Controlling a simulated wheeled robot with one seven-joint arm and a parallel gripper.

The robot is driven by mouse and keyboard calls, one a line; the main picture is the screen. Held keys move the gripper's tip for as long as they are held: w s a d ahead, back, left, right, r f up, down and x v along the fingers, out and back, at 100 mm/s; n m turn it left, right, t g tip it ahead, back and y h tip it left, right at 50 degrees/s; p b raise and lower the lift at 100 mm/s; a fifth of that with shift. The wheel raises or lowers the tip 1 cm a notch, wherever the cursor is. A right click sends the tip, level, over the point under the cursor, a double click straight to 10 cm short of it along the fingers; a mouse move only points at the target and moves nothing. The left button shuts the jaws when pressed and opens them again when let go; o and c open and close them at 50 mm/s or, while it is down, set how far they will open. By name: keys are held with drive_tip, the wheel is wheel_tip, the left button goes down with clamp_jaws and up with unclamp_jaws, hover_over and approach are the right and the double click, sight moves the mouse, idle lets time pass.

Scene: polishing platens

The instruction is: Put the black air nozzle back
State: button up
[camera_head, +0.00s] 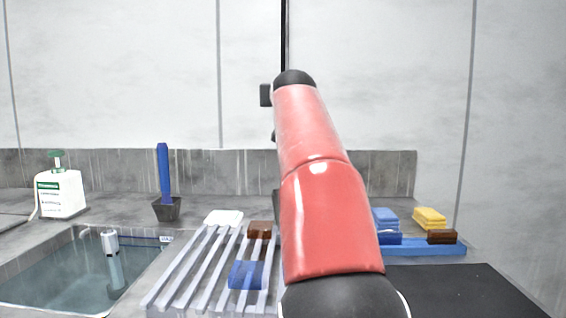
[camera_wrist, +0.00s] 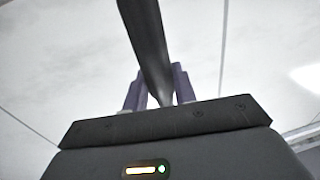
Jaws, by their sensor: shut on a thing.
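In the wrist view, the black air nozzle (camera_wrist: 147,40) is a long dark shape running up out of the picture from between the fingers. My gripper (camera_wrist: 158,86) is shut on it, with grey-purple fingers on both sides. In the head view my red arm reaches up and away over the counter, and it hides the gripper's fingers and the nozzle. A thin black vertical line (camera_head: 283,35) shows above the arm's end; I cannot tell whether it is a hose or a wall seam. No holder for the nozzle can be made out.
A water-filled sink (camera_head: 75,275) is at left, with a white pump bottle (camera_head: 60,195) and a blue-handled brush (camera_head: 164,175) behind. A slatted rack (camera_head: 190,262) holds blue and brown blocks. A blue tray (camera_head: 425,248) holds sponges at right, behind a black mat (camera_head: 460,290).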

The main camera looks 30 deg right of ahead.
wheel_tip(320, 180, down, 14)
drive_tip(key=b, duration=0.4)
drive_tip(key=shift+f, duration=0.1)
drive_tip(key=o, duration=1)
drive_tip(key=b+v, duration=0.4)
drive_tip(key=v, duration=0.8)
drive_tip(key=shift+a, duration=0.1)
